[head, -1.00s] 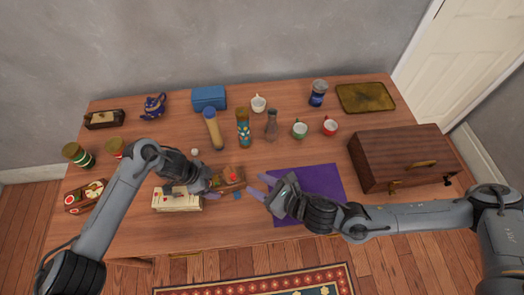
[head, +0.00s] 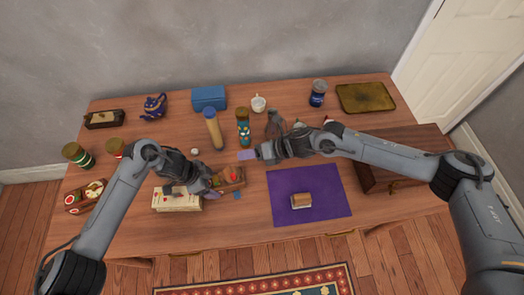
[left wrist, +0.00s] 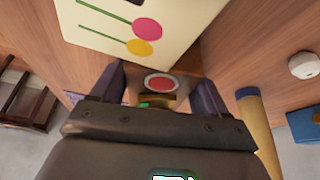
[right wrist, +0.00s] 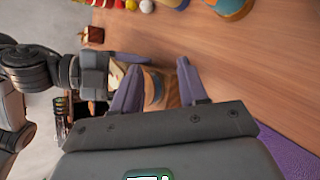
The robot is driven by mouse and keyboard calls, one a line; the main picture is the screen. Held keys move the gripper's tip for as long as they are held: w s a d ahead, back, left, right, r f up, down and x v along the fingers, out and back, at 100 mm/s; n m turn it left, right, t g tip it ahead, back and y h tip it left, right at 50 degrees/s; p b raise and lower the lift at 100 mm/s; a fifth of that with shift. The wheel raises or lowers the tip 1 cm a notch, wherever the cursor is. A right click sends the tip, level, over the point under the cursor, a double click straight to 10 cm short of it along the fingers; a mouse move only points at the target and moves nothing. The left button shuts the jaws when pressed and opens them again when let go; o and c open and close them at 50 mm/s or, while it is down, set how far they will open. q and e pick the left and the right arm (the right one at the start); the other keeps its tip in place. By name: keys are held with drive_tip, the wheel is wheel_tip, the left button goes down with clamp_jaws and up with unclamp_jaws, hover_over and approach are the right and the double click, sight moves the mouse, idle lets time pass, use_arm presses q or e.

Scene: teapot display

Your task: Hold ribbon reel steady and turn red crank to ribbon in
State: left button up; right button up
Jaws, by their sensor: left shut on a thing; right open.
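The ribbon reel (head: 233,184) is a small wooden piece with a red part (head: 236,168) on top, left of the table's middle. My left gripper (head: 213,182) is shut on its left side. In the left wrist view a red disc (left wrist: 160,84) shows between the fingers; I cannot tell whether it is the crank. My right gripper (head: 247,155) is open, up and right of the reel in the head view. In the right wrist view a wooden, grey-banded thing (right wrist: 156,90) shows between or beyond its fingers; contact is unclear.
A cream box (head: 178,203) with painted flowers stands beside the left gripper. A tan roll with a blue end (head: 213,128) and a patterned bottle (head: 243,130) stand behind. A purple mat (head: 325,190) with a small tan-and-white block (head: 301,200) lies at right.

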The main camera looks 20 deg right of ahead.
drive_tip(key=d+f+m, duration=0.1)
drive_tip(key=w+d+f+m+g, duration=0.1)
drive_tip(key=m, duration=0.1)
drive_tip(key=d+f+m+g, duration=0.1)
drive_tip(key=shift+w+d+f+m+h, duration=0.25)
drive_tip(key=shift+d+m+h, duration=0.1)
drive_tip(key=shift+m+h, duration=0.05)
drive_tip(key=shift+d+f+m+g, duration=0.2)
drive_tip(key=shift+d+m+g, duration=0.3)
drive_tip(key=shift+m, duration=0.1)
